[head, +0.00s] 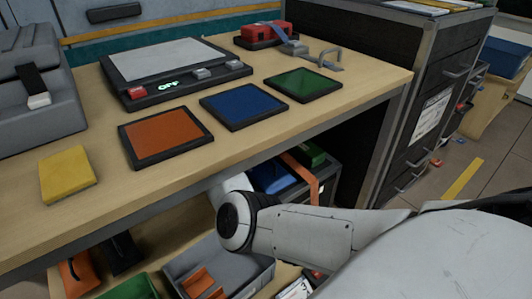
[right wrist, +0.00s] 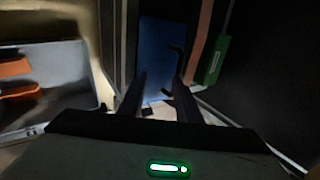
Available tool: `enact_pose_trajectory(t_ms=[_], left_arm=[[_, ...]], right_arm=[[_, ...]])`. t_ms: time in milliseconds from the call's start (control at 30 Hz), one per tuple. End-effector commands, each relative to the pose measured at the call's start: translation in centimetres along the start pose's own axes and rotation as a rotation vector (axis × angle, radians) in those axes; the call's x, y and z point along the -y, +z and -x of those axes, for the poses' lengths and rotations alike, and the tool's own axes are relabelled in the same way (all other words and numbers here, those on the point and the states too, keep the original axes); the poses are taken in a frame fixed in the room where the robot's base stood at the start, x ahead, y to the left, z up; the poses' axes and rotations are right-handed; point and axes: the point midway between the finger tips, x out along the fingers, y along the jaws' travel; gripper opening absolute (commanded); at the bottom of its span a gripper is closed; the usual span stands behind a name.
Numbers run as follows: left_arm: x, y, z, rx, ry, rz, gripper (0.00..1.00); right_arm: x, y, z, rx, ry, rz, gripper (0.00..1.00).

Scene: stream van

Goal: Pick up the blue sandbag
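A blue block-like item, which looks like the blue sandbag (head: 270,178), sits in a dark bin on the lower shelf, partly hidden by the table edge and my right arm. In the right wrist view a blue surface (right wrist: 160,45) lies ahead, beyond the fingertips. My right gripper (right wrist: 160,86) is open, its two dark fingers apart with nothing visibly held between them. I cannot tell how far the tips are from the blue surface. In the head view the right gripper is hidden behind my arm and the table. My left gripper is not in view.
An orange strap (right wrist: 200,40) and a green item (right wrist: 212,60) stand right of the blue surface. A grey bin (head: 250,272) with orange pieces is beside my arm. The tabletop (head: 380,80) above holds orange, blue (head: 245,105) and green framed pads and a yellow block (head: 66,175).

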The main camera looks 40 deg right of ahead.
Motion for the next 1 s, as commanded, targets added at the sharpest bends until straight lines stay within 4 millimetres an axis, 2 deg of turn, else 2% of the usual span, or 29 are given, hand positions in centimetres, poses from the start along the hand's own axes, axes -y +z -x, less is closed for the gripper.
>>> enact_pose_trajectory(t_ms=[233, 300, 433, 533, 700, 733, 1000], left_arm=[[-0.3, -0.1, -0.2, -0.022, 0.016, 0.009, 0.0], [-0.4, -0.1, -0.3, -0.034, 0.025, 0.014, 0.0], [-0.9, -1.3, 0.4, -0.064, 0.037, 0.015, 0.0], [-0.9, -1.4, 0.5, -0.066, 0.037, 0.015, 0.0], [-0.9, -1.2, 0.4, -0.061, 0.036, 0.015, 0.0], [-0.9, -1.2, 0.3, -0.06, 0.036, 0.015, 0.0], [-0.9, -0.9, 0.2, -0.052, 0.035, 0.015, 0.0]], right_arm=[[3.4, 0.0, -2.4, 0.0, -0.001, -0.004, 0.31], [3.0, 0.0, -3.3, -0.001, 0.0, 0.001, 0.31], [3.1, 0.0, -3.3, -0.001, -0.001, 0.001, 0.31], [3.1, 0.0, -3.3, -0.001, -0.001, 0.0, 0.31], [3.1, -0.1, -3.3, -0.001, -0.001, 0.0, 0.02], [3.1, -0.1, -3.3, -0.001, -0.001, 0.0, 0.0], [3.1, -0.1, -3.3, -0.001, -0.001, 0.0, 0.0]])
